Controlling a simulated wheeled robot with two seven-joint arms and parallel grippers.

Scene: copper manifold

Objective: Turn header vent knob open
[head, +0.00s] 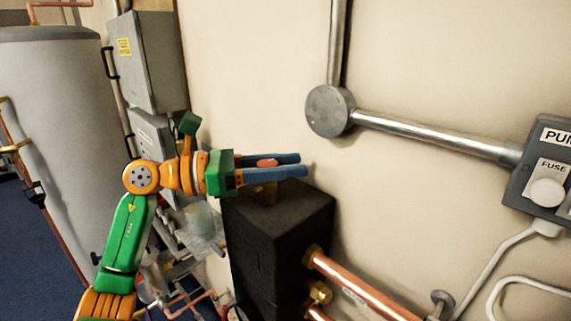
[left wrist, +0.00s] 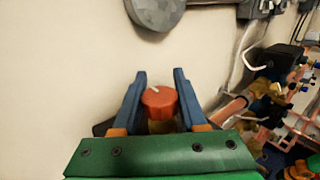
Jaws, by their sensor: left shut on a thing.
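The header vent knob is a red round knob (left wrist: 160,102) with a pale mark on its top, seen in the left wrist view. It also shows as a red patch between the fingers in the head view (head: 267,163). It sits on a brass fitting (head: 264,192) above the black block. My left gripper (left wrist: 160,95) has its blue fingers on either side of the knob and is shut on it. In the head view the left gripper (head: 292,165) comes in level from the left, above the black block (head: 272,245). My right gripper is not in view.
A cream wall stands close behind. A round grey conduit box (head: 330,111) with metal conduit is on the wall. A fuse switch (head: 545,180) is at the right. Copper pipes (head: 360,290) leave the block low right. A grey tank (head: 50,130) stands left.

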